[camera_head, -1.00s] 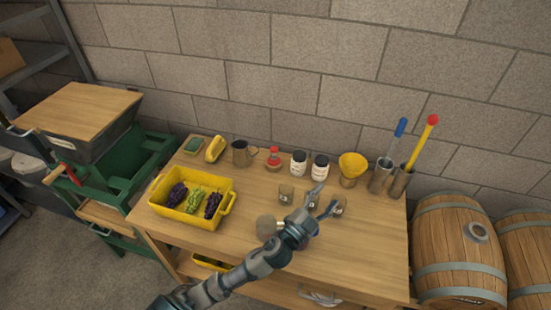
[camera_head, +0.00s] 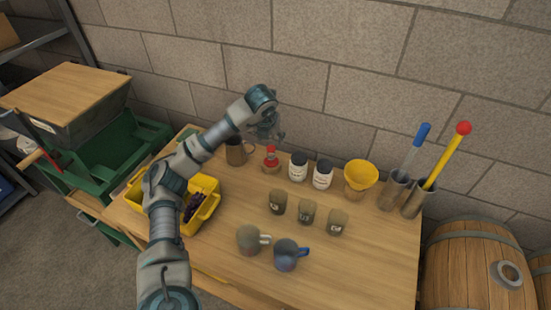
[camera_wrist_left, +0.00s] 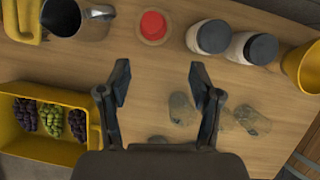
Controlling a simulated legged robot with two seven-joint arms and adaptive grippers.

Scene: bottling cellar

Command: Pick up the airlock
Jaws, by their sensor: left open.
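My right gripper is not in view.
A yellow funnel (camera_head: 361,176) stands further right. Small cups (camera_head: 306,213) and two mugs (camera_head: 286,256) stand in front. A yellow grape tub (camera_head: 206,213) is partly behind my arm.

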